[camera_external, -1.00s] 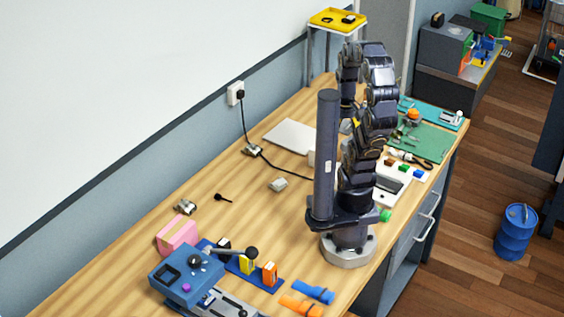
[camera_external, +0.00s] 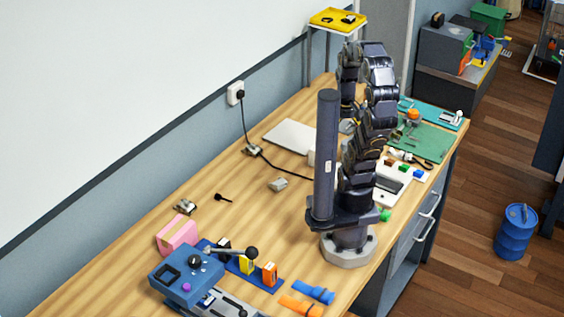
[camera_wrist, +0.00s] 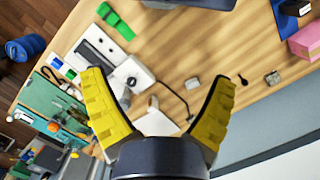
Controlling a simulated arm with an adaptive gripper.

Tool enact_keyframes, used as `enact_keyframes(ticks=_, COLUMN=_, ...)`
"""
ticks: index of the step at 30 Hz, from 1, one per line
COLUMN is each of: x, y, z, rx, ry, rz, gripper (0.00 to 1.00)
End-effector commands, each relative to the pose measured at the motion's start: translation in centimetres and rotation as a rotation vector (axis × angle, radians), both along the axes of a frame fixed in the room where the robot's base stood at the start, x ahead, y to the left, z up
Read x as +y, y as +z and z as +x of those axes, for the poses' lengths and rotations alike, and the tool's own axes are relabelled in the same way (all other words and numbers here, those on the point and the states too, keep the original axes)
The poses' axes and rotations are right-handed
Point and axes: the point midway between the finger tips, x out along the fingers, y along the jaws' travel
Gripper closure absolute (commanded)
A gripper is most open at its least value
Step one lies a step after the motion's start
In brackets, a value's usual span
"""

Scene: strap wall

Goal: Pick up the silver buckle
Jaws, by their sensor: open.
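A small silver-grey metal piece that looks like the silver buckle (camera_external: 186,206) lies flat on the wooden bench, left of my arm and near a pink block. It also shows in the wrist view (camera_wrist: 272,78) at the right, outside my fingers. A paler grey piece (camera_external: 278,184) lies nearer my arm and shows in the wrist view (camera_wrist: 192,83); I cannot be sure which piece is the buckle. My gripper (camera_wrist: 160,78) has its yellow fingers spread wide, with nothing held between them. It is above the bench, apart from both pieces. In the external view my arm mostly hides it.
A small black part (camera_external: 222,197) lies between the two pieces. The pink block (camera_external: 177,235) and blue machine (camera_external: 187,274) stand in front. A black cable (camera_external: 285,168) runs across the bench from the wall socket (camera_external: 236,93). The bench between cable and machine is mostly clear.

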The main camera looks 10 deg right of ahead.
Motion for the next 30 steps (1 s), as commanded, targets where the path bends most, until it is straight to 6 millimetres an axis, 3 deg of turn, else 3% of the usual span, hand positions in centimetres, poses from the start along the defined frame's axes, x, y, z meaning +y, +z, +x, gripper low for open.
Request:
enact_keyframes(ticks=9, x=0.0, y=-0.1, z=0.3, rx=0.001, ry=0.006, rz=-0.001, gripper=0.14)
enact_keyframes(ticks=14, x=0.6, y=-1.3, z=3.1, rx=-0.006, ry=0.067, rz=-0.007, gripper=0.14)
enact_keyframes(ticks=21, x=3.6, y=-6.3, z=11.0, rx=-0.05, ry=0.244, rz=-0.013, gripper=0.14)
enact_keyframes(ticks=27, x=7.8, y=-12.3, z=15.9, rx=-0.089, ry=0.396, rz=0.001, gripper=0.14)
enact_keyframes(ticks=30, x=10.1, y=-15.7, z=17.4, rx=-0.108, ry=0.465, rz=0.014, gripper=0.14)
